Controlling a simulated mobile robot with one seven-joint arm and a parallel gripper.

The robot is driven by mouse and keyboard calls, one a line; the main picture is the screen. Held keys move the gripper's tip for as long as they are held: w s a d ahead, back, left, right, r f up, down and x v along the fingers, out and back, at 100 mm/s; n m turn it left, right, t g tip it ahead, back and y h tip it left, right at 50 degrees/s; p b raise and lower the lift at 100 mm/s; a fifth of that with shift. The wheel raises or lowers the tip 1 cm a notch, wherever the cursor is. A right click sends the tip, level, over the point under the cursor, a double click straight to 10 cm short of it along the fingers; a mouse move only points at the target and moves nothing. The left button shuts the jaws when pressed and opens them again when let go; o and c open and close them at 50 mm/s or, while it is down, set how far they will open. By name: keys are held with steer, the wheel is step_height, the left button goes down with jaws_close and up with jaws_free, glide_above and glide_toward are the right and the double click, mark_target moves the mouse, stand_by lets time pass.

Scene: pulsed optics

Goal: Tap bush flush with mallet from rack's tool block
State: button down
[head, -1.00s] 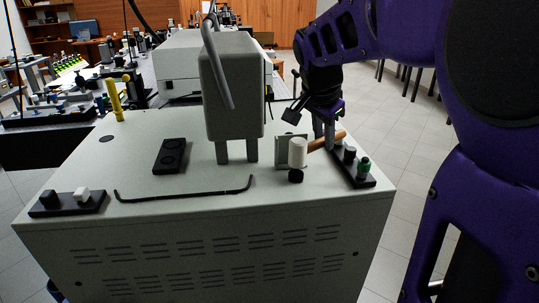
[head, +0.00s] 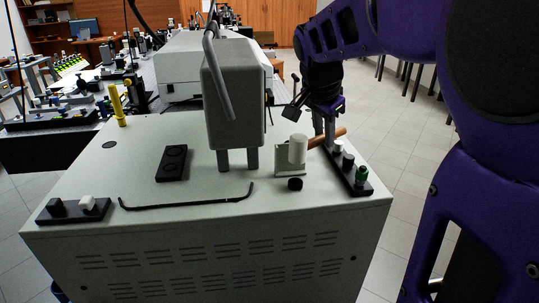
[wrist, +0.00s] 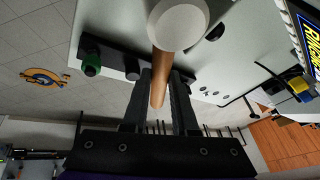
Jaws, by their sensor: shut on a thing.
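The mallet has a white cylindrical head (head: 298,148) and a wooden handle (head: 335,135). My gripper (head: 324,141) is shut on the handle, with the head sticking out to the left above the cabinet top. In the wrist view the handle (wrist: 160,88) passes between both fingers, and the white head (wrist: 180,25) is nearest the camera. A short black round piece (head: 295,184), possibly the bush, is below and in front of the head, apart from it. The black tool block (head: 345,170) is at right, below my gripper.
The tool block holds a green-topped piece (head: 362,174) and grey cylinders. A grey box on legs (head: 234,105) stands left of the mallet. A bent black rod (head: 185,204), a black two-recess block (head: 172,163) and a small-knob block (head: 73,211) lie farther left.

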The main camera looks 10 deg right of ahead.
step_height(320, 180, down, 6)
steer(key=b, duration=0.3)
step_height(320, 180, up, 6)
steer(key=p, duration=0.3)
steer(key=shift+p, duration=0.3)
step_height(320, 180, up, 6)
steer(key=p, duration=0.4)
steer(key=shift+f, duration=0.1)
